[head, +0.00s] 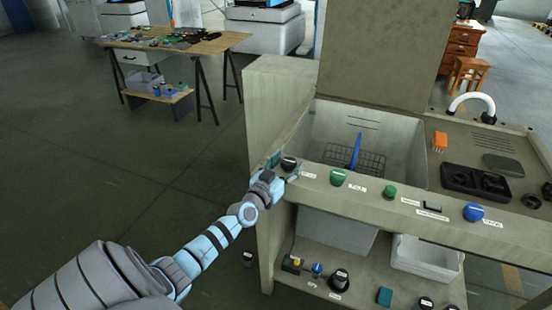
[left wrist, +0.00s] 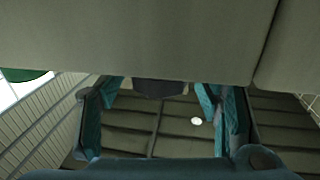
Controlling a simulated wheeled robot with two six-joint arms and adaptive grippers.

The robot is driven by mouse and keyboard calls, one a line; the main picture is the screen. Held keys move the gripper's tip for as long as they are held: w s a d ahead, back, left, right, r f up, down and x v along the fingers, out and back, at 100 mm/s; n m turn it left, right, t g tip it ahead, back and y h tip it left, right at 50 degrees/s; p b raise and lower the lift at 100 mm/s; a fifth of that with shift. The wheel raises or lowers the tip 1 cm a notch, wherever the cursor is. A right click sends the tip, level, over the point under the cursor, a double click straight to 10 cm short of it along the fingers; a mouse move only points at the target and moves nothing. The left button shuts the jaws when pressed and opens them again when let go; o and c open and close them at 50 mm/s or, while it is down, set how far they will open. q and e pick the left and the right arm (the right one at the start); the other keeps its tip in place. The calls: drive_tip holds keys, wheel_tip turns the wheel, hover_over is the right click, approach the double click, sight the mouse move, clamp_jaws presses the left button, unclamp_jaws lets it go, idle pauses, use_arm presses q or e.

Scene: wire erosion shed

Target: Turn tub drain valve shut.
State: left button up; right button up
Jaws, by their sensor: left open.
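A black knob (head: 289,162) sits at the left end of the front ledge of the tub (head: 405,140). Its label is too small to read, so I cannot tell for sure that it is the drain valve. My left gripper (head: 285,167) is at this knob, with one finger on each side. In the left wrist view the open fingers (left wrist: 160,100) stand well apart, with a dark knob (left wrist: 160,88) between their tips, partly hidden by the panel edge. I cannot tell whether either finger touches it. My right gripper is not in view.
Green knobs (head: 338,177) and a blue knob (head: 473,212) line the ledge to the right. A lower shelf holds a black knob (head: 340,280) and a white bin (head: 426,258). A wire basket with a blue handle (head: 355,152) is in the tub.

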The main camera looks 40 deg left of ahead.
use_arm(q)
drive_tip(key=s+d, duration=0.2)
drive_tip(key=s, duration=0.9)
drive_tip(key=shift+a, duration=0.1)
